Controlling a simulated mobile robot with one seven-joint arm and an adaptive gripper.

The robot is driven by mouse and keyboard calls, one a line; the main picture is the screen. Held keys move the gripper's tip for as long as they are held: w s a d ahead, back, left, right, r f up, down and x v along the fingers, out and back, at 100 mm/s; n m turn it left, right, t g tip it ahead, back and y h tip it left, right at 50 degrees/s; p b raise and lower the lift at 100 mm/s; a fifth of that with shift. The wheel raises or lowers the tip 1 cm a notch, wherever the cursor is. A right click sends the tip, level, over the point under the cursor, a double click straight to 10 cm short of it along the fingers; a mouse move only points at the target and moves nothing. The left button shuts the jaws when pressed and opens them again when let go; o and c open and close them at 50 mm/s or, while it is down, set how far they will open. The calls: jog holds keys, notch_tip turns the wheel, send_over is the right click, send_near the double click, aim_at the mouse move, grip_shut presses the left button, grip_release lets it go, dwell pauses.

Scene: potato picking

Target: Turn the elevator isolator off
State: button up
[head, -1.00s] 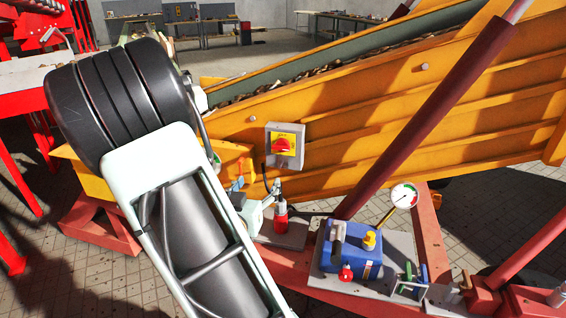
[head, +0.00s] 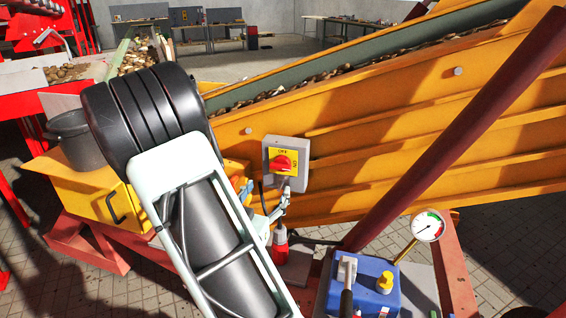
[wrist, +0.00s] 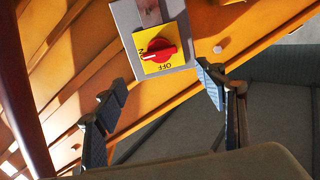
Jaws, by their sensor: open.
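The elevator isolator (head: 287,181) is a grey box with a yellow plate on the side of the orange elevator. Its red knob (head: 283,162) lies roughly level, toward the ON mark at the right; OFF is at the top of the plate. In the wrist view the red knob (wrist: 158,53) is at the top centre, with the plate upside down. My gripper (head: 264,196) is just below and left of the box, partly hidden by my arm. In the wrist view my gripper (wrist: 160,86) is open and empty, its fingers apart below the knob and not touching it.
The orange elevator (head: 390,150) rises to the right. A dark red strut (head: 450,135) crosses in front of it. A blue unit (head: 372,278) with a yellow cap and a gauge (head: 428,226) stand at the lower right.

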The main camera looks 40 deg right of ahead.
aim_at(280, 168)
jog(key=x, duration=1.1)
jog(key=shift+w+d, duration=0.15)
jog(key=shift+d, duration=0.05)
jog(key=shift+c, duration=0.4)
jog(key=c, duration=1)
jog(key=shift+c, duration=0.2)
